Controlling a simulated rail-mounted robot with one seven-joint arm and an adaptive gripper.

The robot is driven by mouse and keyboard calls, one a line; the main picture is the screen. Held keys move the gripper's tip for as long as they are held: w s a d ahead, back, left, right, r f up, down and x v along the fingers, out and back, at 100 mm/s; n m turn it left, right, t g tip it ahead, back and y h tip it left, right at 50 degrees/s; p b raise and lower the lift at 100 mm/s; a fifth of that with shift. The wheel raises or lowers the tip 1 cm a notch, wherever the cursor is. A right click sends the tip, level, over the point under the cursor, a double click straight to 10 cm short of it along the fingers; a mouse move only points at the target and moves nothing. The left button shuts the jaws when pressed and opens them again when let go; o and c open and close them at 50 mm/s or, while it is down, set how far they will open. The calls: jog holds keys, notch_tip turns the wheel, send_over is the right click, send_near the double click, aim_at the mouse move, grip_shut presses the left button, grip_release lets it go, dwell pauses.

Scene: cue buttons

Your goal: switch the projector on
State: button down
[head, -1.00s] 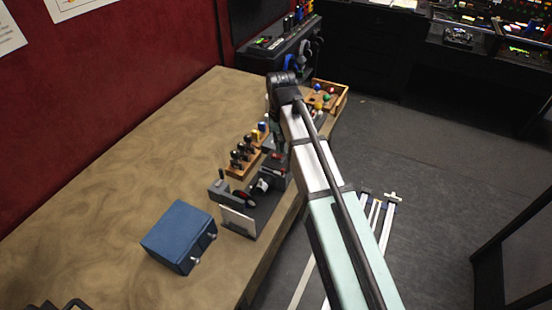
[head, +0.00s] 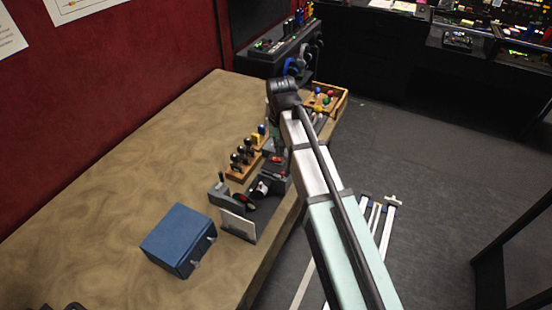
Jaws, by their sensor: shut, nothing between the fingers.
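No projector can be made out. A dark grey console (head: 264,218) with levers and red-marked controls stands at the table's right edge, with a white card (head: 238,224) on its near side. The controls are too small to read, so I cannot tell which belongs to the projector. My gripper (head: 279,148) points down from the arm's black wrist over the far end of the console, beside a wooden rack (head: 242,172) of black-topped handles. It is shut and empty. The arm partly hides it, and whether it touches a control cannot be told.
A blue box (head: 177,237) with two small metal fittings sits nearer on the table (head: 120,190). A wooden tray (head: 338,98) of coloured knobs lies behind the arm. A black unit (head: 280,50) stands beyond the table. The table's left side is clear.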

aim_at(280, 159)
jog(key=shift+f+b, duration=0.45)
jog(key=shift+f, duration=0.75)
dwell(1.2)
jog(key=shift+r+p, duration=2.55)
jog(key=shift+r, duration=1)
jog(key=s+d+f, duration=0.6)
jog(key=d+f, duration=0.1)
jog(key=f, duration=0.3)
jog(key=s+d+f+m, duration=0.1)
jog(key=s+d+f, duration=0.45)
jog(key=f, duration=0.35)
jog(key=s+d+f, duration=0.6)
jog(key=d+f, duration=0.1)
jog(key=f, duration=0.3)
jog(key=s+f+g+b, duration=0.6)
jog(key=s+f, duration=1.7)
jog(key=s, duration=0.4)
jog(key=shift+s+a+g+b, duration=0.15)
jog(key=shift+s+g+b, duration=0.05)
jog(key=shift+g+b, duration=0.25)
